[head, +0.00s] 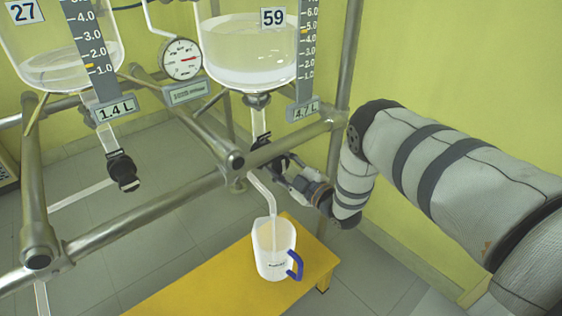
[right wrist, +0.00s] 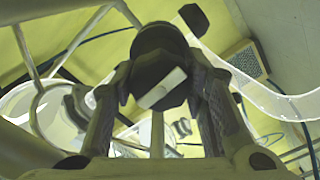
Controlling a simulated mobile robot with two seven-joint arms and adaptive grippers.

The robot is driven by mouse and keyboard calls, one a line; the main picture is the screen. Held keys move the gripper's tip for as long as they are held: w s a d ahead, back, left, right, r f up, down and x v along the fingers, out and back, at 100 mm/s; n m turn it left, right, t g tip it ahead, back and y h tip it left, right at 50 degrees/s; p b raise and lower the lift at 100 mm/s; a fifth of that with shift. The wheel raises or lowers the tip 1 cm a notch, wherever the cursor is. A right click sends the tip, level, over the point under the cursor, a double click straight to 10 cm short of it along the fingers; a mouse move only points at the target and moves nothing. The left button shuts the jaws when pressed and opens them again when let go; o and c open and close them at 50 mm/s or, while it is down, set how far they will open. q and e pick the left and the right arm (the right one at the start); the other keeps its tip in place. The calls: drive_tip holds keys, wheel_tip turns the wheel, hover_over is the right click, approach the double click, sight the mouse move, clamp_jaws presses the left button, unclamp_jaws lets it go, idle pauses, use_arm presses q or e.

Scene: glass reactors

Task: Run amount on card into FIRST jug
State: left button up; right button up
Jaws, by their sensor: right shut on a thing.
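The glass vessel numbered 59 (head: 248,50) holds clear liquid, and its display (head: 305,112) reads 4.7 L. A drain valve (head: 262,143) and a bent outlet tube (head: 262,190) hang below it. A white jug (head: 273,250) with a blue handle stands upright on a yellow bench, below the tube's end; its label is too small to read. My right gripper (head: 280,168) is at the drain valve, shut on its dark handle. In the right wrist view the fingers flank the dark valve handle (right wrist: 160,80), which has a pale end face. I see no card; whether liquid flows is unclear.
At left, vessel 27 (head: 62,55) has a display (head: 115,108) reading 1.4 L and its own black valve (head: 122,170). Metal frame tubes (head: 150,212) cross in front. A pressure gauge (head: 182,60) sits between the vessels. The yellow bench (head: 190,285) is free left of the jug.

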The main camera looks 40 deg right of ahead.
drive_tip(key=n, duration=0.4)
drive_tip(key=shift+p, duration=0.35)
drive_tip(key=shift+n, duration=1.8)
drive_tip(key=o, duration=1.2)
drive_tip(key=s, duration=0.8)
drive_tip(key=s+d, duration=0.1)
drive_tip(key=s, duration=0.3)
